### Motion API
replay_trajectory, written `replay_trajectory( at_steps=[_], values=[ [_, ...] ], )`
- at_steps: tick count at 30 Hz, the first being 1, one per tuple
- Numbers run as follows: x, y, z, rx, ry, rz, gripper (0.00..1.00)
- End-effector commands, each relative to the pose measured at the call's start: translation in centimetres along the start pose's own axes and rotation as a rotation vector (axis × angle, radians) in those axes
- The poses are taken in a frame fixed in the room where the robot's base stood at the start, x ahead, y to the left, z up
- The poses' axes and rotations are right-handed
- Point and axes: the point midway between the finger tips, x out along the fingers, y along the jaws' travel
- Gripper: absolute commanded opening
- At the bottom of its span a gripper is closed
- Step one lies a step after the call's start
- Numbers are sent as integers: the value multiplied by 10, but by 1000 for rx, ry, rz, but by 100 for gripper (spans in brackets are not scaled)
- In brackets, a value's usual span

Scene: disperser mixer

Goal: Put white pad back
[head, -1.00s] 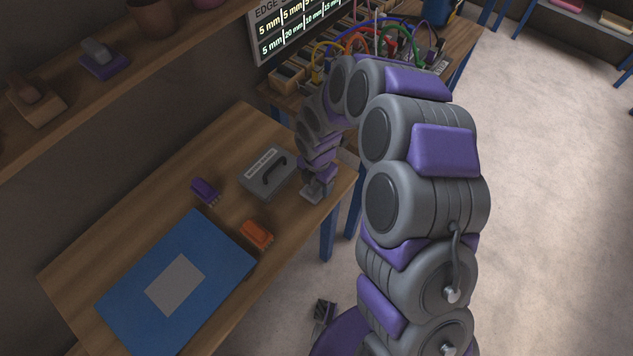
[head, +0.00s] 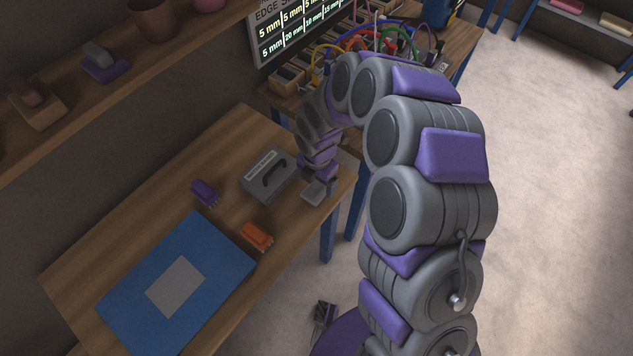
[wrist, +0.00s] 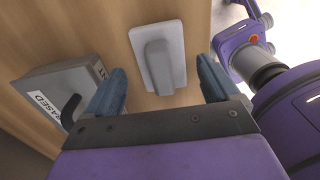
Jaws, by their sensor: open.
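The white pad (wrist: 172,75) is a pale rounded plate with a raised grey grip block on top. It lies flat on the wooden table near its right end, and it also shows in the head view (head: 312,195), partly hidden by my gripper. My gripper (wrist: 162,84) is open and empty. In the wrist view its two blue-grey fingers are apart, one to each side of the pad's near end. In the head view my gripper (head: 324,182) is just above the pad; the exact gap cannot be told.
A grey labelled box with a black handle (head: 268,174) stands just left of the pad. A purple brush-like block (head: 205,192), an orange one (head: 257,236) and a blue mat with a grey square (head: 205,260) are further left. A shelf (head: 130,55) runs along the wall.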

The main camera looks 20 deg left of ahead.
Motion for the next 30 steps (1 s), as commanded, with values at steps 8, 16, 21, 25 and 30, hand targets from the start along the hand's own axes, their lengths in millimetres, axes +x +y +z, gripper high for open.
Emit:
replay_trajectory(
  at_steps=[8,16,21,25,30],
  values=[
    [-58,1,1,0,-3,4,88],
    [-97,0,0,-1,1,-1,88],
    [-100,0,0,-1,2,-3,88],
    [-101,-1,0,7,2,-2,88],
    [-125,-23,3,167,7,1,88]
  ],
)
